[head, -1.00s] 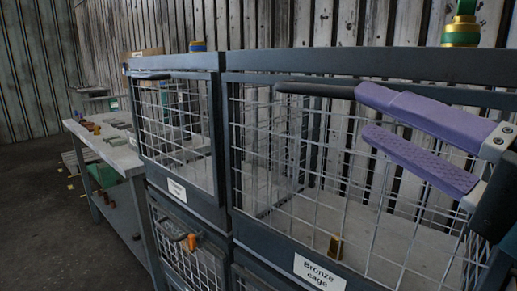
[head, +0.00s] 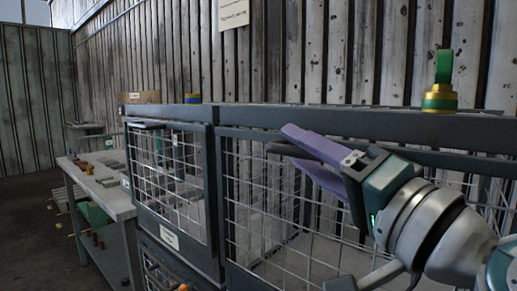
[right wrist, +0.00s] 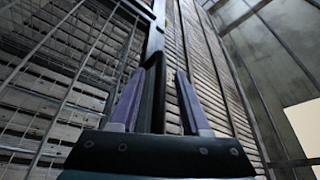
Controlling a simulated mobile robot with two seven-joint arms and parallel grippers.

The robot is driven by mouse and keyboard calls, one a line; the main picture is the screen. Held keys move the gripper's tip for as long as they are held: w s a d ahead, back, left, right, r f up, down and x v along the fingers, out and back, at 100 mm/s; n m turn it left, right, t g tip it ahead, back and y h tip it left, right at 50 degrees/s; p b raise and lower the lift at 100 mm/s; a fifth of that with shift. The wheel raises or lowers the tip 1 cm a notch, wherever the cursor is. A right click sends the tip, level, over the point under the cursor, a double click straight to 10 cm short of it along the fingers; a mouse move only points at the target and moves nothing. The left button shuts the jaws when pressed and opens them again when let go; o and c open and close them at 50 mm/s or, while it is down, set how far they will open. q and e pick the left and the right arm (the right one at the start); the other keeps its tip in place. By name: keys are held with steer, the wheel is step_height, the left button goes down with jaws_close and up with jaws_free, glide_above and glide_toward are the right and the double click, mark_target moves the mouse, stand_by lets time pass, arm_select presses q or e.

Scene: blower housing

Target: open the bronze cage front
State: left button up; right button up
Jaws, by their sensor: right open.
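The bronze cage front (head: 262,200) is a pale wire mesh panel below a dark top rail in the head view. It looks shut. Its dark handle bar (head: 279,148) runs along the top of the mesh. My right gripper (head: 292,147) is open at this bar, its purple fingers pointing left, one above the bar and one below. In the right wrist view the gripper (right wrist: 160,73) has a dark bar between its spread fingers; I cannot tell whether they touch it. The front's right part is hidden behind my right arm. My left gripper is not in view.
A smaller mesh cage (head: 168,180) with a white label stands to the left. A workbench (head: 118,200) with small parts is further left. A gold and green ringed object (head: 440,97) stands on the cage top at right, above my right arm. The floor at far left is partly open.

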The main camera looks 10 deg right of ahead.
steer(key=shift+c, duration=0.4)
jaws_close()
stand_by(0.9)
